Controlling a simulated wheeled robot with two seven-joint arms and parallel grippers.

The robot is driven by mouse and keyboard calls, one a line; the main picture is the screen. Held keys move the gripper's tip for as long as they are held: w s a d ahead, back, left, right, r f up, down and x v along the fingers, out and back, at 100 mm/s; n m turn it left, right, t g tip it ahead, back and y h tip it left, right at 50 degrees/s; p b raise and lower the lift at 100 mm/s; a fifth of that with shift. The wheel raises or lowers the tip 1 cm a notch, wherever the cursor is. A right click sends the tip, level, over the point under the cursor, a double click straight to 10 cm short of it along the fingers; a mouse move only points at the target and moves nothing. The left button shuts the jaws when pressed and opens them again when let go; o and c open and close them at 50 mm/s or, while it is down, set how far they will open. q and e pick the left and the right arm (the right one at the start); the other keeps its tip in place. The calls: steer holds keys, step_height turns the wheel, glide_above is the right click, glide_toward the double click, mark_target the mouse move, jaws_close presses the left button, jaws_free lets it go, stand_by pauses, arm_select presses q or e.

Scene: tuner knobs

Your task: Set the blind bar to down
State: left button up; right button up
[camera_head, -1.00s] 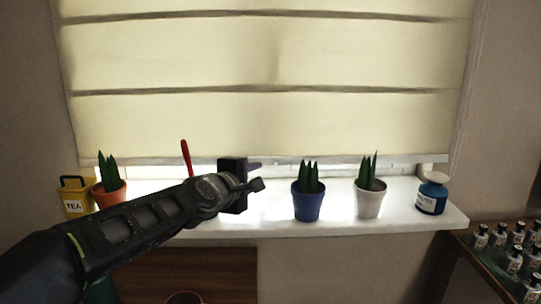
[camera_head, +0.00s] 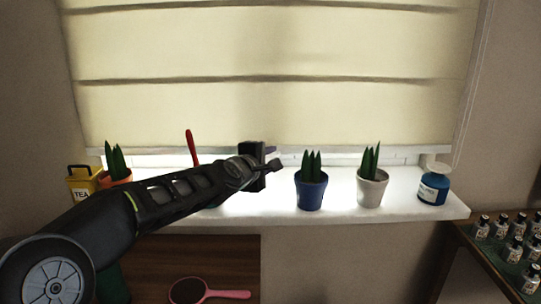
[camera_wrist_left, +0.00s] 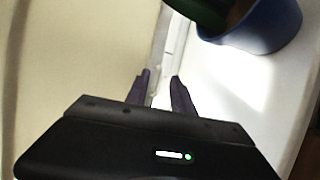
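The cream blind (camera_head: 270,115) hangs over the window, with its pale bottom bar (camera_head: 400,151) just above the windowsill. My left gripper (camera_head: 272,150) is in front of the bar, left of the blue pot, with its fingers toward the blind. In the left wrist view, the two dark fingers (camera_wrist_left: 160,82) are apart with nothing clearly between them. The blind (camera_wrist_left: 75,60) fills the left of that view, and a pale strip (camera_wrist_left: 161,45) at its edge runs toward the gap between the fingertips. I cannot tell whether they touch it. My right gripper is not in view.
The blue pot is close to my gripper. A pink brush (camera_head: 225,294) lies below.

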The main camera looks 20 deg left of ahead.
arm_select(q)
steer(key=shift+w+f, duration=0.1)
steer(key=shift+w, duration=0.3)
steer(key=shift+c, duration=0.3)
jaws_close()
stand_by(0.9)
